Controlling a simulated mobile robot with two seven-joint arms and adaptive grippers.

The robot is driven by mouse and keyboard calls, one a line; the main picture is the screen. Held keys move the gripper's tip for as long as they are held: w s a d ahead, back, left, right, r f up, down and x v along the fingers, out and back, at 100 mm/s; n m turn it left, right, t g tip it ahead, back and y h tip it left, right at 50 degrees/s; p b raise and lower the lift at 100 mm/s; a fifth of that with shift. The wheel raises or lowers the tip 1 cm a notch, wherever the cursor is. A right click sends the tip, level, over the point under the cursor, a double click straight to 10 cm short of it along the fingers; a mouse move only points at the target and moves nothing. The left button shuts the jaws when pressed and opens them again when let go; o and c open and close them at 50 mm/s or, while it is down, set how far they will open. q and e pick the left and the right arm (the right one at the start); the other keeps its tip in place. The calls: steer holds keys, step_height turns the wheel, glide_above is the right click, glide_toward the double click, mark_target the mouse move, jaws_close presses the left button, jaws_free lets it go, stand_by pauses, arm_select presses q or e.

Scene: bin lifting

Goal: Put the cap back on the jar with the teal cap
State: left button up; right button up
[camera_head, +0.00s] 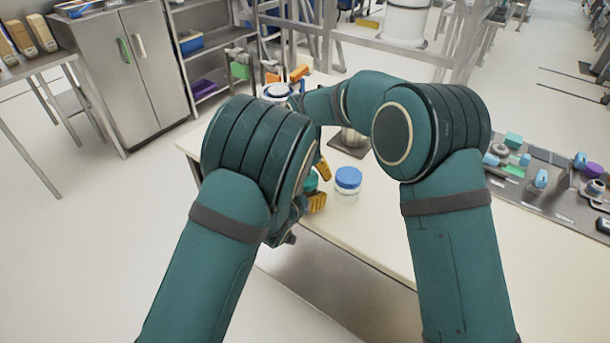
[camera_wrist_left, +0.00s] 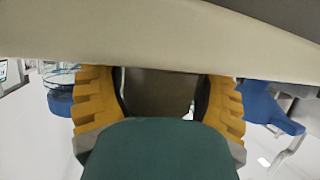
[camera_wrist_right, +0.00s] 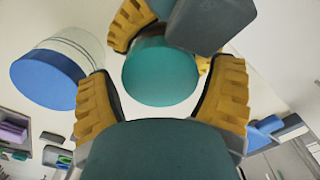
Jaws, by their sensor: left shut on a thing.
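The teal cap (camera_wrist_right: 160,77) shows face-on in the right wrist view; a sliver of it shows in the head view (camera_head: 311,181). The jar body under it is hidden, so I cannot tell how the cap sits. My left gripper (camera_head: 319,186) is shut around the jar at the table's near edge; its fingers flank the teal.
A clear jar with a blue cap (camera_head: 348,178) stands just right on the table (camera_head: 390,215); it also shows in the right wrist view (camera_wrist_right: 48,78). The table is bare to the front right. A grey bench with small parts (camera_head: 570,185) lies right.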

steer(key=shift+o, duration=0.4)
step_height(320, 180, up, 12)
stand_by(0.4)
arm_select(q)
steer(key=o, duration=1.2)
steer(key=shift+o, duration=0.2)
steer(key=shift+s, duration=0.1)
steer(key=v, duration=1.2)
steer(key=shift+r, duration=0.15)
